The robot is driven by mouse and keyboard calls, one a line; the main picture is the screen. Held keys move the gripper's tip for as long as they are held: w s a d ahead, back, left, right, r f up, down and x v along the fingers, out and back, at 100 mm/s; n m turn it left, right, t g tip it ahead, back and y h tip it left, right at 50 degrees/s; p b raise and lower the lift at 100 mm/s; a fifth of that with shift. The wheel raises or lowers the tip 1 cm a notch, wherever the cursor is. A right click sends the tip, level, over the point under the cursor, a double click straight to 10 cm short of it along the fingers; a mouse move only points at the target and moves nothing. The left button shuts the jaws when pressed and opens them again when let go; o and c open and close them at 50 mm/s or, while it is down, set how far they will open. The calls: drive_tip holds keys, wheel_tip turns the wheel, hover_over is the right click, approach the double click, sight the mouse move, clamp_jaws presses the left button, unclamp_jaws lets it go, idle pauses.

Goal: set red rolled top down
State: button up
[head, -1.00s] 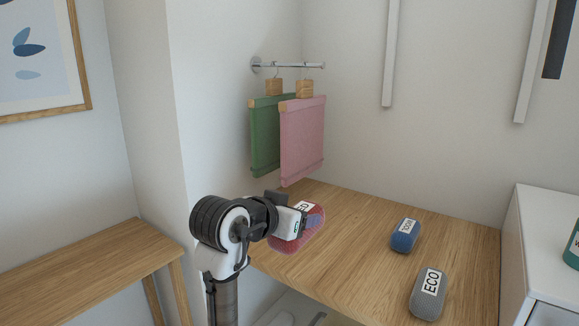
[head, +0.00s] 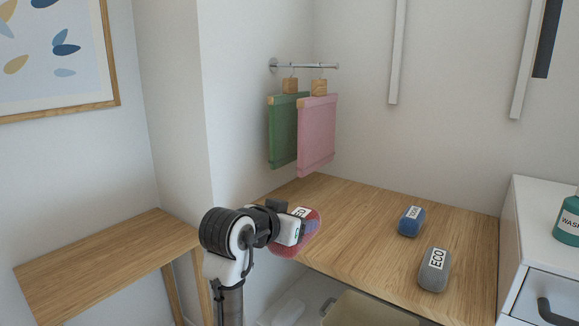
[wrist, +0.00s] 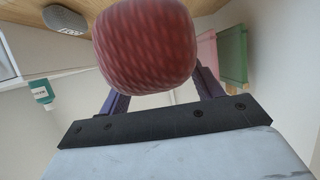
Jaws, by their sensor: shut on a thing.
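The red rolled top (head: 312,236) has a white label with dark letters on its upper side. It appears over the front-left edge of the wooden counter (head: 360,220) in the head view. My gripper (head: 291,229) is shut on it. In the wrist view the red roll (wrist: 146,45) sits between the two fingers, its ribbed red end filling the top middle. The gripper hides part of the roll in the head view. I cannot tell its exact height above the counter.
A blue roll (head: 411,221) and a grey roll labelled ECO (head: 434,270) lie on the counter's right part. Green (head: 283,135) and pink (head: 317,137) cloths hang from a wall rail. A white drawer unit (head: 540,235) stands right. A beige bin (head: 365,310) sits below the counter.

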drive_tip(key=w+a+f+n+t+y, duration=0.1)
drive_tip(key=w+f+n+y, duration=0.15)
drive_tip(key=f, duration=1.05)
drive_tip(key=w+a+f+n+y, duration=0.15)
drive_tip(key=w+f, duration=0.25)
drive_tip(key=f, duration=1)
drive_tip(key=s+d+f+n+y, duration=0.1)
drive_tip(key=s+f, duration=0.5)
drive_tip(key=f, duration=0.6)
drive_tip(key=s+d+f+n+y, duration=0.1)
drive_tip(key=s+f, duration=0.6)
drive_tip(key=f, duration=0.5)
drive_tip(key=shift+t+y, duration=0.4)
drive_tip(key=shift+s+d+f, duration=0.1)
drive_tip(key=shift+d+f, duration=0.05)
